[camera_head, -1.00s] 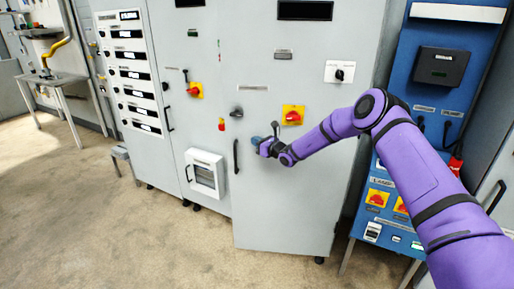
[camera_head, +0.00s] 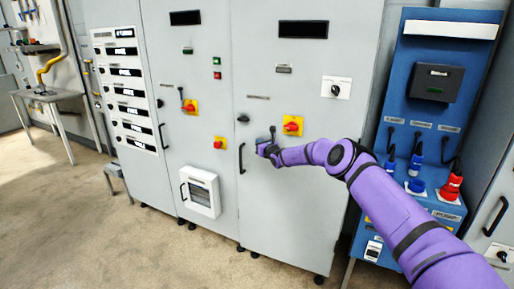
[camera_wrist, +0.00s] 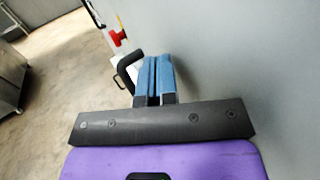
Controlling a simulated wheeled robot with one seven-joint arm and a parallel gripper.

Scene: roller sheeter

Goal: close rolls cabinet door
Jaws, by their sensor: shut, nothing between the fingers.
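The cabinet door (camera_head: 290,200) is a tall grey panel with a black vertical handle (camera_head: 241,158) on its left edge, a dark knob (camera_head: 243,119) and a red-and-yellow switch (camera_head: 292,126). It looks flush or nearly flush with the cabinet front. My gripper (camera_head: 265,147) is shut and empty, just right of the handle and close to the door face; I cannot tell whether it touches. In the wrist view my two blue fingers (camera_wrist: 153,77) are together beside the grey door surface (camera_wrist: 240,60), with the black handle (camera_wrist: 130,68) to their left.
A left grey cabinet (camera_head: 190,60) with a white-framed box (camera_head: 201,193) stands alongside. A blue panel (camera_head: 440,110) with plugs stands at the right. A table (camera_head: 45,98) is at the far left. The floor (camera_head: 120,250) in front is clear.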

